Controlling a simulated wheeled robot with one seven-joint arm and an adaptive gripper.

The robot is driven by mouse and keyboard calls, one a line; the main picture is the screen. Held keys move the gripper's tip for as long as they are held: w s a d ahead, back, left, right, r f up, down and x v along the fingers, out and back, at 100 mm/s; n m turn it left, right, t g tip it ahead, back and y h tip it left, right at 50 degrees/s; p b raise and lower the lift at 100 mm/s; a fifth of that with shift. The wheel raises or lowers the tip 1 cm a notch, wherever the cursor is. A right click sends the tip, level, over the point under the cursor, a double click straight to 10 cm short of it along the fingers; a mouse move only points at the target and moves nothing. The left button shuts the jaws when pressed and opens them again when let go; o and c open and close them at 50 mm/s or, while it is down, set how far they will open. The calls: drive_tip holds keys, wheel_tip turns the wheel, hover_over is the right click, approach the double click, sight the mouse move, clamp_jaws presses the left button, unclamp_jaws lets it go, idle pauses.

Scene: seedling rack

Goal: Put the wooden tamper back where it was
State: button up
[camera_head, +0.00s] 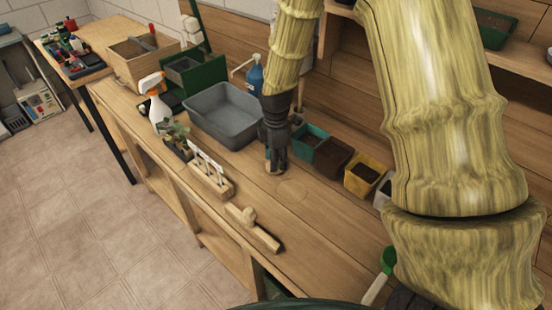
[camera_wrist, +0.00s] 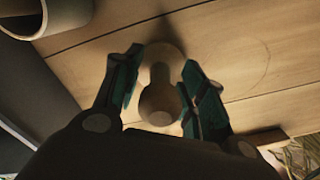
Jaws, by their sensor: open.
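A round wooden piece with a knobbed handle, apparently the wooden tamper (camera_wrist: 157,94), stands on the bench between my fingers in the wrist view. My gripper (camera_wrist: 163,62) is open, with one finger on each side of it; I cannot tell whether they touch it. In the head view my gripper (camera_head: 275,168) is low over the bench, right of the grey tub, and mostly hides the piece. A faint circle (camera_wrist: 237,65) marks the bench to the right of it in the wrist view. A wooden bar with a knob (camera_head: 254,228) lies nearer the front edge.
The grey tub (camera_head: 224,117), a wooden label holder (camera_head: 211,183) and a spray bottle (camera_head: 158,108) are to the left. A teal pot (camera_head: 309,137), a brown pot (camera_head: 332,158) and a yellow pot (camera_head: 367,178) stand to the right. The bench (camera_head: 320,220) is clear in front of the pots.

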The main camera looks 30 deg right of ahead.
wheel_tip(320, 180, up, 12)
drive_tip(key=shift+f+b, duration=0.1)
drive_tip(key=shift+b, duration=0.9)
